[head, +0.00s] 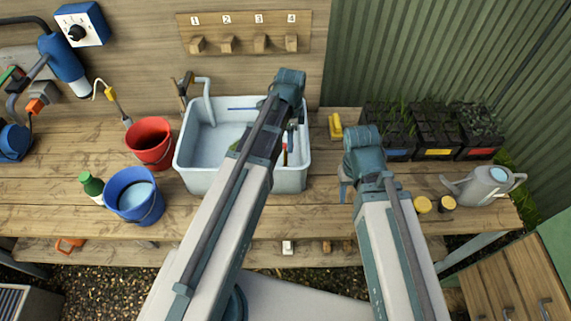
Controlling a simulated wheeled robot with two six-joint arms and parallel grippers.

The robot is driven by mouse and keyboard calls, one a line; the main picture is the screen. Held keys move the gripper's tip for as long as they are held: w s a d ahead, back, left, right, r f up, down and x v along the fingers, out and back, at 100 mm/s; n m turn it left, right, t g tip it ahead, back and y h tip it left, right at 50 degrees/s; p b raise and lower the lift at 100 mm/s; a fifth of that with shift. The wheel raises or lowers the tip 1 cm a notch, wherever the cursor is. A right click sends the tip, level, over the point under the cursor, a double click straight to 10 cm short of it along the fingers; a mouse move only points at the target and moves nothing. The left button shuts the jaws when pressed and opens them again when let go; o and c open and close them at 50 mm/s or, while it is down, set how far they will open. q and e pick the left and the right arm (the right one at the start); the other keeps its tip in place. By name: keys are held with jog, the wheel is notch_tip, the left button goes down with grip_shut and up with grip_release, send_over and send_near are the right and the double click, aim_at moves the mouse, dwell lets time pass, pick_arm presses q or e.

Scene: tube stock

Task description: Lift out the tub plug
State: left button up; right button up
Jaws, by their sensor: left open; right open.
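The pale grey tub (186,171) stands on the wooden bench, with a curved tap at its back left. I cannot make out the plug; my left arm covers part of the tub's floor. My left gripper (290,135) is over the right part of the tub, open, its fingers mostly hidden by the arm. Something thin and red shows just below it, too small to name. My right gripper (345,190) is open over the bench to the right of the tub, partly hidden behind its wrist.
A red bucket (149,141) and a water-filled blue bucket (133,204) stand left of the tub, with a green-capped bottle (92,187). A yellow object (335,126) lies right of the tub. Black plant crates (436,147) and a watering can (483,190) stand further right.

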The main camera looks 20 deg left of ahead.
aim_at(286, 148)
pick_arm(q)
jog(key=f+b, duration=0.3)
jog(key=s+a+f+b, duration=0.1)
jog(key=shift+f, duration=0.3)
jog(key=shift+w+f+b, duration=0.1)
jog(key=shift+f+b, duration=0.25)
jog(key=shift+b, duration=0.2)
jog(key=shift+r, duration=0.1)
grip_shut()
dwell(0.7)
